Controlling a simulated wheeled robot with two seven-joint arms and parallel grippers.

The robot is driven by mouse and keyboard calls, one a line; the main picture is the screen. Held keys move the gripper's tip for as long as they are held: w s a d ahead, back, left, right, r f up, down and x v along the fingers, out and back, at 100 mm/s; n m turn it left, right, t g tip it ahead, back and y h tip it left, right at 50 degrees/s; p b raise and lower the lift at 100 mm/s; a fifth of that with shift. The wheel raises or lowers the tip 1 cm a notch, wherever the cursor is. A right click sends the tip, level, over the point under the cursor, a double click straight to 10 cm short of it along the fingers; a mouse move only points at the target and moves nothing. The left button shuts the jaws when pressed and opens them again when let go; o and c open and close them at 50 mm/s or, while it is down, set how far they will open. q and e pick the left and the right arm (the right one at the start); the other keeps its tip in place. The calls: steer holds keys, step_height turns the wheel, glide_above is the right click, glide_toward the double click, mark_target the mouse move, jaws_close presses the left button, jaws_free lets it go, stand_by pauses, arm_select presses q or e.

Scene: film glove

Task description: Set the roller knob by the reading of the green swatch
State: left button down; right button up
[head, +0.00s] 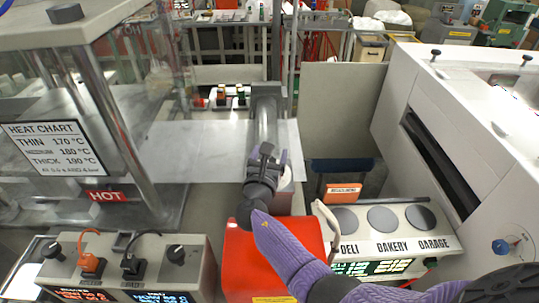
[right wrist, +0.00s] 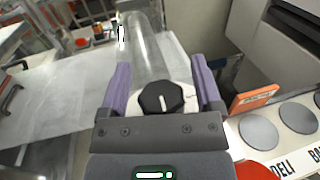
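A black faceted knob (right wrist: 160,98) with a short white pointer line sits on a white face at the near end of a clear roller (right wrist: 150,45). In the right wrist view the line points nearly straight up the picture. My right gripper (right wrist: 163,85) is open, with one purple finger on each side of the knob and gaps showing. In the head view the right gripper (head: 266,165) hides the knob, and the roller (head: 265,118) stretches away behind it. Small orange and green pieces (head: 220,96) lie at the back; I cannot tell which is the swatch. My left gripper is not in view.
A HEAT CHART sign (head: 50,147) lists THIN 170, THICK 190. A HOT label (head: 108,196) hangs below it. A white machine (head: 470,120) with a blue knob (head: 501,246) borders the right. A red block (head: 245,270) lies below my arm.

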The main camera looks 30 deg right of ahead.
steer(key=p+v, duration=0.1)
steer(key=v, duration=0.9)
stand_by(0.4)
